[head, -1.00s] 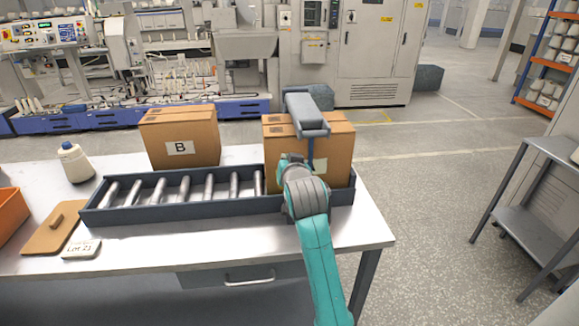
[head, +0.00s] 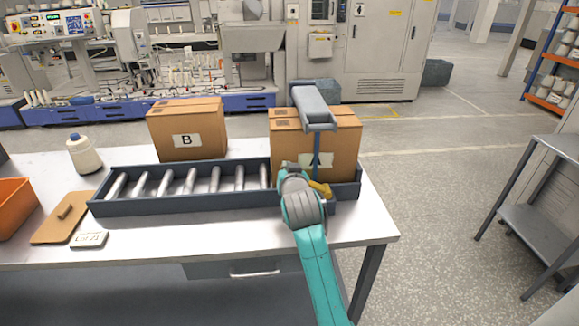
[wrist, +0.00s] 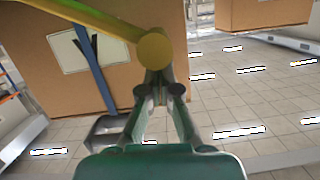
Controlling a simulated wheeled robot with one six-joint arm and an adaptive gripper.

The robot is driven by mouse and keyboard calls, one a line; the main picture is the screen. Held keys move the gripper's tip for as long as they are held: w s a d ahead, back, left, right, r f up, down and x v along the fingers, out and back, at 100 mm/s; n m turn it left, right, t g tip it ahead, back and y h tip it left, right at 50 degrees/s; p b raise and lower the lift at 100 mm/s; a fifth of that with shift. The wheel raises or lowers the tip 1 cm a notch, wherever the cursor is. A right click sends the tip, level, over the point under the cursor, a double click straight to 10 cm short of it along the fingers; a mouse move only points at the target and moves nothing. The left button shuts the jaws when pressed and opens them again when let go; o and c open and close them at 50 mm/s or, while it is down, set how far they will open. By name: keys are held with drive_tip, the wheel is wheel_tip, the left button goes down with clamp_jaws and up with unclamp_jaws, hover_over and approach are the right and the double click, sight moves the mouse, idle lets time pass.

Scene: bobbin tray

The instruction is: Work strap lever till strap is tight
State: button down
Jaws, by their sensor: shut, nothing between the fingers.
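A cardboard box (head: 340,160) with a label reading A stands at the right end of the roller tray (head: 180,203). A blue strap (head: 316,150) runs down its front from a grey overhead arm (head: 310,105). In the wrist view the strap (wrist: 92,72) crosses the label and meets a small grey block (wrist: 108,137). The yellow lever (head: 321,188) sticks out low at the box's front. In the wrist view its bar (wrist: 95,18) ends in a round knob (wrist: 153,47). My gripper (wrist: 157,82) is shut and empty, its tips at the knob's lower edge; contact is unclear.
Box B (head: 187,130) stands behind the tray. A thread cone (head: 84,155), a clipboard (head: 60,218), a lot tag (head: 89,240) and an orange bin (head: 15,208) are at the left. Open floor lies right of the table, before a grey shelf stand (head: 535,215).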

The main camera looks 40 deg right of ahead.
drive_tip(key=w+a+f+n+h, duration=0.1)
drive_tip(key=w+a+f+n, duration=0.1)
drive_tip(key=f, duration=0.4)
drive_tip(key=shift+a+f+n+g, duration=0.25)
drive_tip(key=shift+a+n+g, duration=0.2)
drive_tip(key=shift+n, duration=0.55)
drive_tip(key=shift+f+h, duration=0.2)
drive_tip(key=shift+h, duration=0.1)
drive_tip(key=shift+r, duration=0.1)
drive_tip(key=s+a+r, duration=0.7)
